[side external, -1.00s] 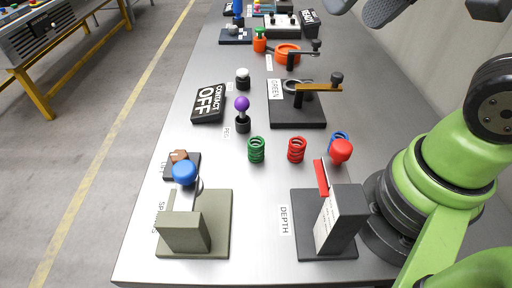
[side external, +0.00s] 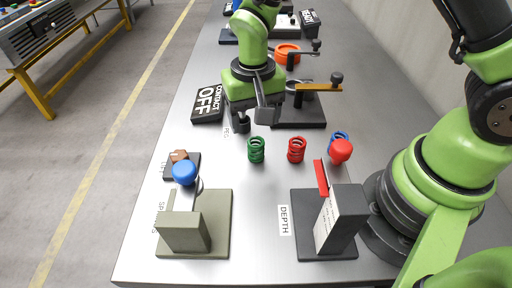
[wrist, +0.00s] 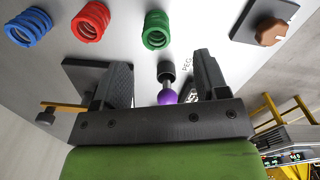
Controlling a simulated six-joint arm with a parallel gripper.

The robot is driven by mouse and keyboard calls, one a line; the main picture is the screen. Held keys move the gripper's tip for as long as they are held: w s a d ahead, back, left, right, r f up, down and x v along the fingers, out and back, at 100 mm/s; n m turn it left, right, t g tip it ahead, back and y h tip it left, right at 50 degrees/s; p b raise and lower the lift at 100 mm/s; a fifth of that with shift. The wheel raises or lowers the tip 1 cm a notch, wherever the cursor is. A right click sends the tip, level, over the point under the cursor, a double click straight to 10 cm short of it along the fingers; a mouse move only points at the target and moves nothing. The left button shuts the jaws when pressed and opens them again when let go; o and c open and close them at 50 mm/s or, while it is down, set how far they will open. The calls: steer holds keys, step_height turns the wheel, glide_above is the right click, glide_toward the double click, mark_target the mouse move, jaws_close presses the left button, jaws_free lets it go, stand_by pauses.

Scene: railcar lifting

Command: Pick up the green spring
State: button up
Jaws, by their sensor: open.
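The green spring (side external: 256,150) stands upright on the metal table in the side view, left of the red spring (side external: 297,150). It also shows at the top middle of the wrist view (wrist: 156,31). My gripper (side external: 254,122) is open and empty, just behind the green spring in the side view and apart from it. In the wrist view its two fingers (wrist: 161,76) point up toward the springs, with the black peg with a purple ball (wrist: 167,88) showing between them.
A blue spring (side external: 338,138) stands right of the red one, partly behind a red knob (side external: 341,151). The olive fixture (side external: 185,232) and the depth gauge stand (side external: 340,222) are at the front. A black CONTACT OFF sign (side external: 208,103) lies left of my gripper.

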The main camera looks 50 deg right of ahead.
mark_target(256, 142)
steer(key=f, duration=0.7)
steer(key=shift+s+d+f, duration=0.1)
steer(key=shift+d+f, duration=0.15)
steer(key=c, duration=1.1)
steer(key=shift+r, duration=0.15)
